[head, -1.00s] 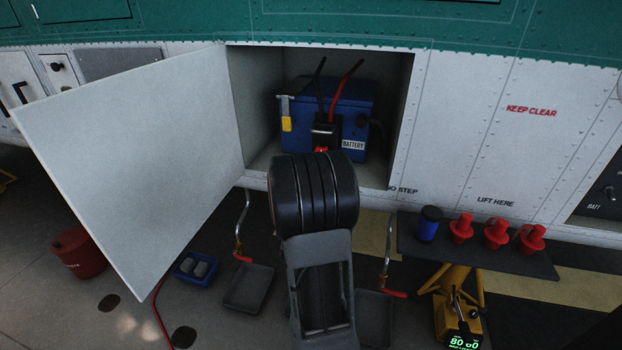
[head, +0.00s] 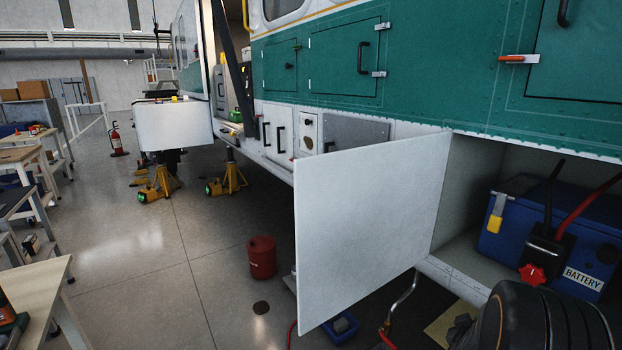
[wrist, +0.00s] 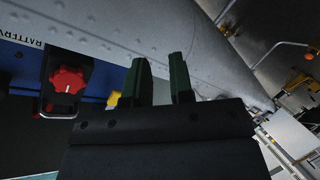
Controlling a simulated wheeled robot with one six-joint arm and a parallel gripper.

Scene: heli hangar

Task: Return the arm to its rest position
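My arm shows at the lower right of the head view as a thick dark ribbed link in front of the open battery bay; the gripper itself cannot be made out there. In the wrist view my gripper (wrist: 160,80) has two dark green fingers standing apart, with nothing between them. The blue battery (head: 530,235) sits in the bay, with a black connector on its front, a red knob (head: 532,274) and black and red cables. The red knob also shows in the wrist view (wrist: 68,80), left of and apart from the fingers.
The white bay door (head: 370,225) stands wide open, left of the bay. A red bucket (head: 262,258) and a blue tray (head: 342,327) are on the floor. Yellow jack stands (head: 158,186) stand further back. Workbenches (head: 35,290) line the left; the floor between is mostly clear.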

